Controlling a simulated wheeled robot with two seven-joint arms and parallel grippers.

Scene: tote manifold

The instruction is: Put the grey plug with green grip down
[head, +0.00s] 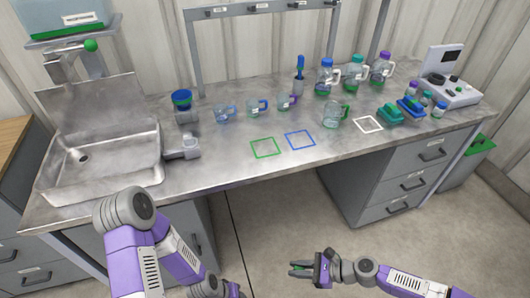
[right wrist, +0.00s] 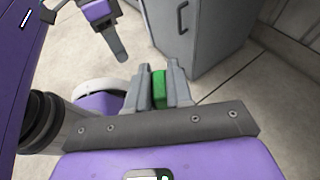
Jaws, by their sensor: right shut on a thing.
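My right gripper (head: 300,268) is at the lower middle of the head view, in front of the bench and over the floor. It is shut on the plug's green grip (right wrist: 158,88), which shows between the fingers in the right wrist view. The plug's grey part cannot be made out there. My left arm comes in at the lower left of the head view. Its gripper (head: 228,289) is at the bottom edge, small and partly cut off, and its jaws cannot be read.
The metal bench (head: 225,165) has bare room along its front, around a green square outline (head: 264,148) and a blue one (head: 300,140). A white outline (head: 368,124) lies to the right. Several bottles and jugs stand behind. A sink (head: 100,160) is at left, drawers (head: 395,187) below right.

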